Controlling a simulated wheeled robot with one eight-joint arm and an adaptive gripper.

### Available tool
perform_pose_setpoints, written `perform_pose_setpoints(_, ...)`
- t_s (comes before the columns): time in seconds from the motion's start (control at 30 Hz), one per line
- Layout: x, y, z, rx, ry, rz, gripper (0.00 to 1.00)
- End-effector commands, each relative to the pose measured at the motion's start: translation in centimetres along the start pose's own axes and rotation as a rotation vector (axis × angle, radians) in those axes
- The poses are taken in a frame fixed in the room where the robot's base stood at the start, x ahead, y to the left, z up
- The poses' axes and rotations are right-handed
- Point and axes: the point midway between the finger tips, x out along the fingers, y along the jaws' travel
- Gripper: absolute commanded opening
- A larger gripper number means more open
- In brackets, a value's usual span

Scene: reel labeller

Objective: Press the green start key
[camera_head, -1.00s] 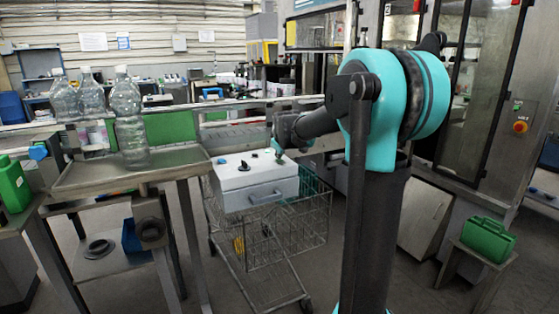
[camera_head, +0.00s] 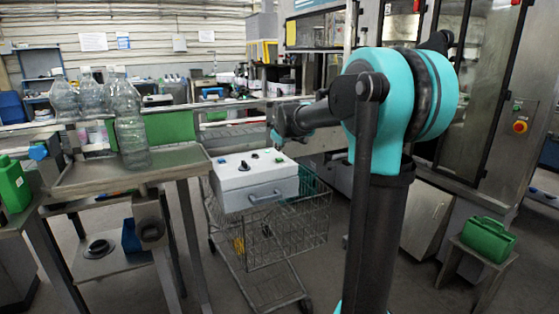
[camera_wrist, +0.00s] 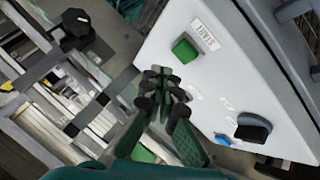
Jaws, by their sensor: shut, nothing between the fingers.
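The green start key (camera_wrist: 185,49) is a square green button on the white face of the control box (camera_wrist: 165,37), beside a label reading START. In the head view the white box (camera_head: 250,199) sits on a wire cart, and the key is a small dark green spot near its right end. My gripper (camera_wrist: 163,82) is shut and empty. In the wrist view its tips show just below and left of the key, apart from it. In the head view my gripper (camera_head: 276,137) is above the right end of the box.
A black knob (camera_wrist: 253,128) and a blue button (camera_wrist: 227,137) share the panel. The wire cart (camera_head: 285,237) stands beside a metal table (camera_head: 185,160) with clear bottles (camera_head: 131,128). A green canister (camera_head: 487,240) sits on a stool at right.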

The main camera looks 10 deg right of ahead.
Motion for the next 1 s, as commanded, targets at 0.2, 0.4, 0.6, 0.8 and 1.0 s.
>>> perform_pose_setpoints(0.2,-1.4,1.0,-1.0,0.000,0.000,0.000,0.00)
perform_pose_setpoints(0.4,-2.4,1.7,-1.7,0.000,0.000,0.000,0.00)
perform_pose_setpoints(0.6,-2.5,1.8,-1.8,0.000,0.000,0.000,0.00)
perform_pose_setpoints(0.8,-2.5,1.8,-1.8,0.000,0.000,0.000,0.00)
perform_pose_setpoints(1.0,-2.6,1.6,-1.6,0.005,-0.002,-0.002,0.00)
